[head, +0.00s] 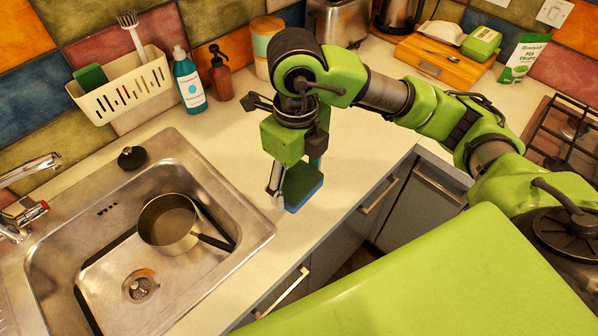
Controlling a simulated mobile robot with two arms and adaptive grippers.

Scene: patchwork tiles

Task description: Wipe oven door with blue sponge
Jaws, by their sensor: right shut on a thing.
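A blue sponge (305,190) with a dark green top face is at the counter, right of the sink. My right gripper (293,190) points down from above and is shut on the sponge. I cannot tell whether the sponge touches the counter. My left gripper is not in view. No oven door can be made out clearly; the area below the gas hob (568,130) is hidden by my right arm and green body.
A sink (95,262) with a saucepan (168,222) lies left. Behind stand a white caddy (122,88), a blue bottle (189,82) and a brown spray bottle (220,76). A wooden box (442,64) is at the back right. Cabinet handles (378,195) jut from the front.

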